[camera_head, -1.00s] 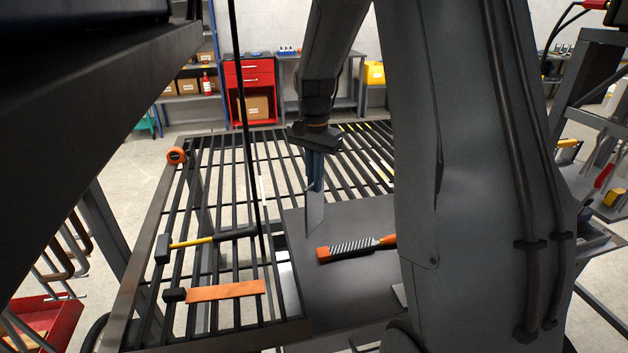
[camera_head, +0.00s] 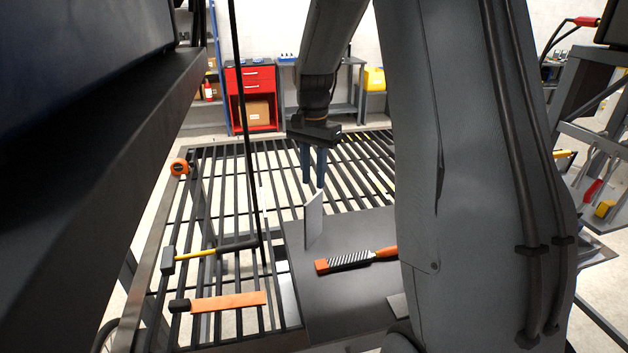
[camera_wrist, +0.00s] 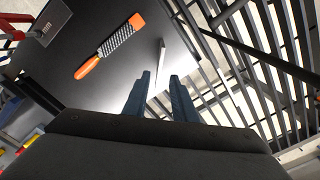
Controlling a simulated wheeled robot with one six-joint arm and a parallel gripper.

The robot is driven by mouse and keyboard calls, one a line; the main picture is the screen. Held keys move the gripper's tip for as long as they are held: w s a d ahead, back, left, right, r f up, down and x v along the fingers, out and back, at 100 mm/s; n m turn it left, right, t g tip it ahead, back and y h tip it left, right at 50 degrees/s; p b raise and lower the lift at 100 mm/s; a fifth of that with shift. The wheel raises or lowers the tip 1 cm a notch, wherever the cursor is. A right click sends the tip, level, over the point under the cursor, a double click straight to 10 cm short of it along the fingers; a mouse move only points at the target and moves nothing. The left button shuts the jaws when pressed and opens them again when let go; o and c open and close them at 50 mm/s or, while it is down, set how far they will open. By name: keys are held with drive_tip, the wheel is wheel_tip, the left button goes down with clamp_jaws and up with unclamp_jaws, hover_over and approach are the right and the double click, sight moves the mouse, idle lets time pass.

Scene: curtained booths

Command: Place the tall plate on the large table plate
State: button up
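The tall plate (camera_head: 314,218) is a thin grey sheet standing on edge, roughly upright, on the large table plate (camera_head: 335,302), near its back left part. In the wrist view the tall plate (camera_wrist: 161,66) shows as a narrow light strip just beyond my fingertips, with the large table plate (camera_wrist: 112,88) beneath. My gripper (camera_head: 314,184) is above the tall plate's upper edge, its two blue fingers apart. In the wrist view my gripper (camera_wrist: 160,76) also shows a clear gap with nothing clamped in it. The tall plate's lower edge appears to rest on the large plate.
An orange-ended rasp (camera_head: 355,260) lies on the large plate, right of the tall plate. On the slatted table are a hammer (camera_head: 208,252), an orange-handled tool (camera_head: 228,301) and a tape measure (camera_head: 179,167). The slats behind my gripper are mostly clear.

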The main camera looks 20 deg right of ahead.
wheel_tip(320, 180, up, 6)
drive_tip(key=f, duration=0.1)
drive_tip(key=s+a+f+n+t, duration=0.1)
drive_tip(key=s+a+f+n, duration=0.2)
drive_tip(key=s, duration=0.6)
drive_tip(key=s+a+f+n+t, duration=0.1)
drive_tip(key=s+a+f+n, duration=0.2)
drive_tip(key=s+a+n, duration=0.5)
drive_tip(key=shift+s+f+t, duration=0.3)
drive_tip(key=shift+s+f, duration=0.1)
drive_tip(key=shift+s, duration=0.55)
drive_tip(key=shift+a, duration=0.1)
